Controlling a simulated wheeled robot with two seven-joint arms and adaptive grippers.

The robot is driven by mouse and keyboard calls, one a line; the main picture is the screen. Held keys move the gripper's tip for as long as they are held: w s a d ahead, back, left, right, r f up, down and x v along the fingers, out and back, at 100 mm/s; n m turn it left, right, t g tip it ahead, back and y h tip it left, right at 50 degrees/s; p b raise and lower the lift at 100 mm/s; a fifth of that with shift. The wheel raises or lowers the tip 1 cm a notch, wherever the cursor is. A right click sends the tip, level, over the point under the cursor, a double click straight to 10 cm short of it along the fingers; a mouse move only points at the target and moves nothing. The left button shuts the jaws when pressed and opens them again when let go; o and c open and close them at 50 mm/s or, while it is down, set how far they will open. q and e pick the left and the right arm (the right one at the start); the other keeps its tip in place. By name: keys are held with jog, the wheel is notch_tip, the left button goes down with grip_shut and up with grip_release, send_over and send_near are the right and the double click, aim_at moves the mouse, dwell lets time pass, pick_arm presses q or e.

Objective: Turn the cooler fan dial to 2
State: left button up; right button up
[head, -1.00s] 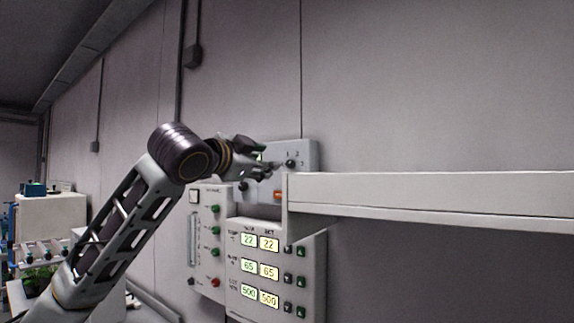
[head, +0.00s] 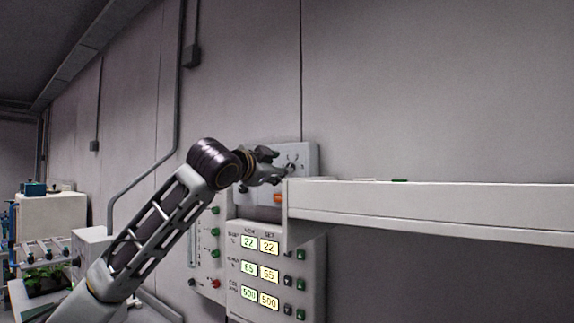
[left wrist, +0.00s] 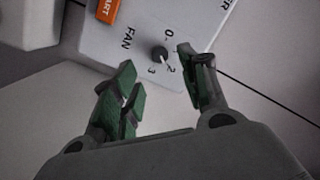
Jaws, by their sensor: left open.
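The fan dial (left wrist: 159,53) is a small dark round knob on a pale grey cooler panel (left wrist: 105,38). The word FAN and the numbers 0, 2 and 3 show around it. A short pale mark appears beside the knob toward the 2, too small to read surely. My left gripper (left wrist: 156,61) is open, with its green-padded fingers on either side of the dial in the picture. Contact cannot be told. In the head view my left gripper (head: 280,170) is at the panel (head: 309,153), with its fingers close to the dial and partly hiding it.
A white shelf (head: 430,208) juts out at the right, just beside and below the dial. A control box with lit displays (head: 268,247) hangs below. Wall space above is clear.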

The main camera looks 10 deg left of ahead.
pick_arm(q)
jog(key=p+x, duration=0.2)
jog(key=x, duration=0.4)
jog(key=shift+w, duration=0.35)
jog(key=shift+d, duration=0.15)
grip_shut()
jog(key=shift+n, duration=0.3)
jog(key=shift+n+p, duration=0.5)
jog(key=shift+n, duration=0.1)
